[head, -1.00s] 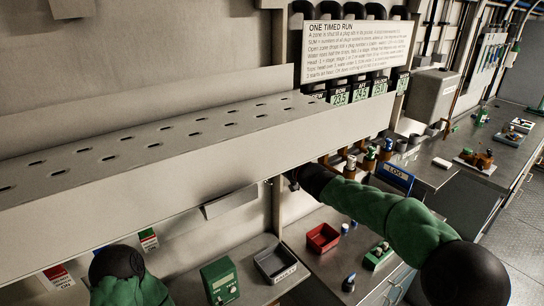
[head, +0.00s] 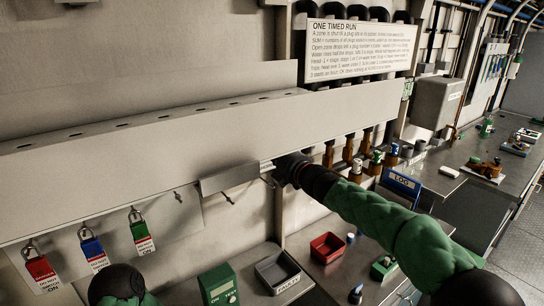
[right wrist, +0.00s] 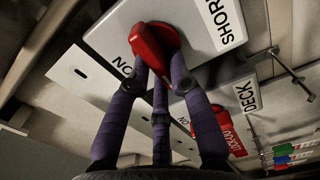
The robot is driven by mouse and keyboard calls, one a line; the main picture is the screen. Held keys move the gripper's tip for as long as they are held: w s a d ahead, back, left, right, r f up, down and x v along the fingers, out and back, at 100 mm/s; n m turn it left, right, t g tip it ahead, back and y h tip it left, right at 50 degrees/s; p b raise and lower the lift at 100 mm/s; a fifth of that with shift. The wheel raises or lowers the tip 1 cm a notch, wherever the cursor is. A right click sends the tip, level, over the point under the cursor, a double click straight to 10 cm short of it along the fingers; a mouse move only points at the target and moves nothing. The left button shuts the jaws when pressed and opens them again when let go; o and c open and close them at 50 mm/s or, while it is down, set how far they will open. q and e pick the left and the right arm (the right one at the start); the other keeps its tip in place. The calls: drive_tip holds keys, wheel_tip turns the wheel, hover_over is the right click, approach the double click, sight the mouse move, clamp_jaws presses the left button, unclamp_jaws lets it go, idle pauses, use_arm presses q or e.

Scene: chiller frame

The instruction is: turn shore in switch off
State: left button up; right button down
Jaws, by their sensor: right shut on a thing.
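The shore switch shows in the right wrist view as a red handle (right wrist: 155,47) on a grey box, with a white SHORE label (right wrist: 222,20) beside it and an ON marking (right wrist: 122,70). My right gripper (right wrist: 160,72) is shut on the red handle, its purple fingers around it. In the head view my right gripper (head: 276,168) reaches to the panel's underside, and the handle is hidden there.
A second red handle (right wrist: 222,125) sits by a DECK label (right wrist: 247,93) in the right wrist view. A green device (head: 218,285), grey tray (head: 277,270) and red bin (head: 327,247) stand on the bench below.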

drive_tip(key=shift+f+n, duration=0.15)
drive_tip(key=shift+n, duration=0.25)
drive_tip(key=c, duration=1.1)
unclamp_jaws()
drive_tip(key=shift+s, duration=0.1)
drive_tip(key=v, duration=1.1)
drive_tip(key=shift+s+d, duration=0.25)
drive_tip(key=shift+s, duration=0.05)
